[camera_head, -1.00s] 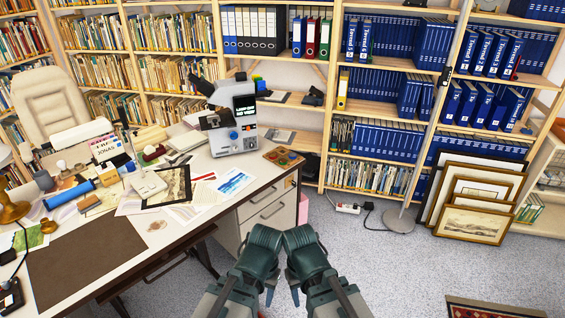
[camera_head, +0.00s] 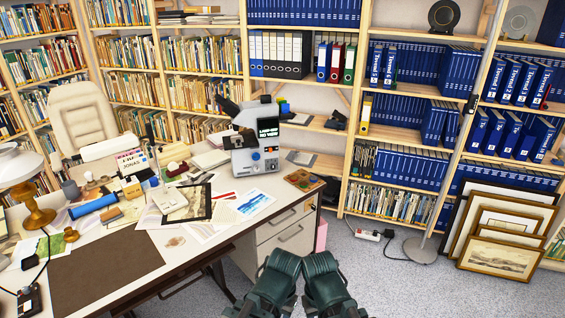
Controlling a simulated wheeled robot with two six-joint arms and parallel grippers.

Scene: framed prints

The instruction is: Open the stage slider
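A pale grey microscope (camera_head: 238,158) with dark eyepieces stands at the far right part of the desk.
The white desk (camera_head: 175,240) holds papers, a brown mat (camera_head: 105,265), a blue cylinder (camera_head: 93,205) and a lamp (camera_head: 35,215). Framed prints (camera_head: 500,257) lean at the right.

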